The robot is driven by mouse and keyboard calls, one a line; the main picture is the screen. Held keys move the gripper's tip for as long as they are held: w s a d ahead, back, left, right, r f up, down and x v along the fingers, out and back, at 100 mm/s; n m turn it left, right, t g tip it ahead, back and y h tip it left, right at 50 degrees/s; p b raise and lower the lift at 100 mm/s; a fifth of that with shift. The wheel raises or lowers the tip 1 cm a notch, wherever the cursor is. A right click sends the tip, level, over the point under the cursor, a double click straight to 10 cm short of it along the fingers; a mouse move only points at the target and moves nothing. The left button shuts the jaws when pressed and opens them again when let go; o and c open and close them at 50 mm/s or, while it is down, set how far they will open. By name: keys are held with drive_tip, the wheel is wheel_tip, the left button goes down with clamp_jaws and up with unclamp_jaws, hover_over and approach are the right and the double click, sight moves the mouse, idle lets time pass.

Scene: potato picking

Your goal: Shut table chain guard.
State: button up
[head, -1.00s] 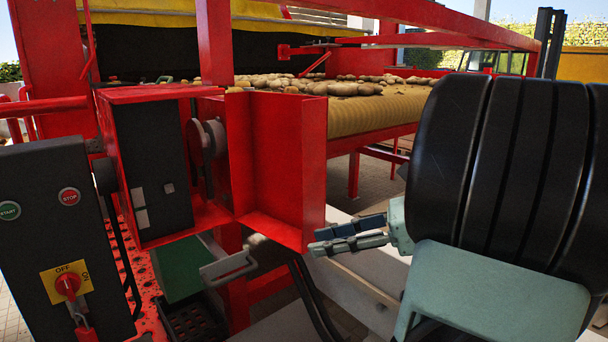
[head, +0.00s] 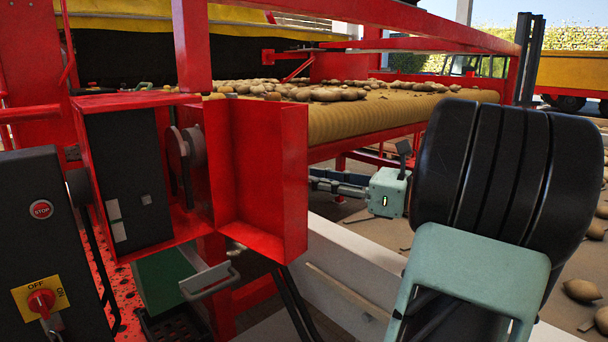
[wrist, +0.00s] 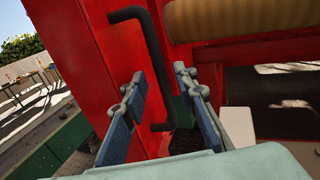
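The chain guard (head: 262,175) is a red box-shaped door standing swung open beside the chain housing (head: 128,170). The sprockets (head: 187,152) are exposed. In the wrist view, the guard's outer red face (wrist: 90,65) carries a black bar handle (wrist: 153,60). My gripper (head: 314,180) is at the right edge of the guard, on its outer side, with its fingertips partly hidden behind it. In the wrist view, my gripper (wrist: 160,75) has its fingers apart, with the handle's long bar between the tips in the picture. I cannot tell whether they touch it.
The potato conveyor (head: 400,112) runs behind the guard. A control box (head: 40,240) stands at the left front. A metal latch handle (head: 208,282) sits below the guard. A white beam (head: 350,270) lies below my gripper. Loose potatoes (head: 582,291) lie on the floor at right.

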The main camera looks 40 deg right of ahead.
drive_tip(key=shift+x, duration=1.6)
drive_tip(key=shift+c, duration=0.3)
clamp_jaws()
